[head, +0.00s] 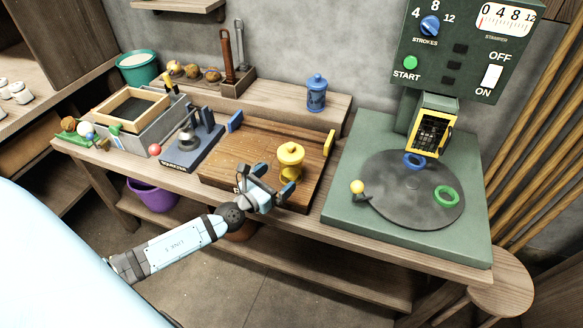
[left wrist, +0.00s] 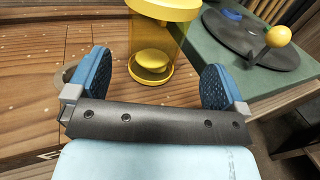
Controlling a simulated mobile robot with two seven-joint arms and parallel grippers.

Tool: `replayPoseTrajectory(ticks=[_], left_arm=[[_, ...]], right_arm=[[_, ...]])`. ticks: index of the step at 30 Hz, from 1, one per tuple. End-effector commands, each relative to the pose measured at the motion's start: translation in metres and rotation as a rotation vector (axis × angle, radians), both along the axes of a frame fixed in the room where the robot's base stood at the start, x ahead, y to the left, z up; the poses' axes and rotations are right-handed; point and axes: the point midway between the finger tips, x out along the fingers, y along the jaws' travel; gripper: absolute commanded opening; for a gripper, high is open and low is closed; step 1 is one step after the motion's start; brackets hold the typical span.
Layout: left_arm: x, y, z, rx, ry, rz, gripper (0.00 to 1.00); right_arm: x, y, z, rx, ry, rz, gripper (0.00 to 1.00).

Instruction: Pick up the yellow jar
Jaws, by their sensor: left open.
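The yellow jar (head: 290,161) stands upright on the wooden board (head: 222,165) on the workbench. It has a wide yellow lid and see-through yellow sides. My left gripper (head: 268,184) is open just in front of the jar, on its near side. In the left wrist view the jar (left wrist: 158,45) stands beyond and between the two blue finger pads of the gripper (left wrist: 157,80), its top cut off by the frame. I cannot tell whether the pads reach around its base. My right gripper is not in view.
A green machine base with a dark round plate (head: 405,190) stands to the right, with a yellow ball knob (head: 357,187) near the board. A blue jar (head: 316,93) stands on the shelf behind.

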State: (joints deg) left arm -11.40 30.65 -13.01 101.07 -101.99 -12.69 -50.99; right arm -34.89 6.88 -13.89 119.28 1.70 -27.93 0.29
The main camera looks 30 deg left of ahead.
Motion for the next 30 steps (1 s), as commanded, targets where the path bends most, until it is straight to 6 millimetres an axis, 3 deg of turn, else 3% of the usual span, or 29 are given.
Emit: replayPoseTrajectory(ticks=[8, 16, 25, 26, 30], left_arm=[[0.024, -0.002, 0.000, -0.002, -0.001, -0.001, 0.98], [0.062, -0.003, -0.002, -0.005, 0.001, 0.000, 0.98], [0.068, -0.003, -0.003, -0.003, 0.002, 0.000, 0.98], [0.068, -0.003, -0.003, -0.003, 0.002, 0.000, 0.96], [0.067, -0.003, -0.003, -0.003, 0.002, 0.000, 0.64]], right_arm=[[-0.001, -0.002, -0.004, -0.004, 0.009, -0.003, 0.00], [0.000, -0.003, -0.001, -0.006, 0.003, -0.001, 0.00], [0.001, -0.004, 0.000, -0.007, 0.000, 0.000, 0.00], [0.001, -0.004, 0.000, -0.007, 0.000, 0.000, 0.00], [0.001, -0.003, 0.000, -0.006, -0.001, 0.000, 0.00]])
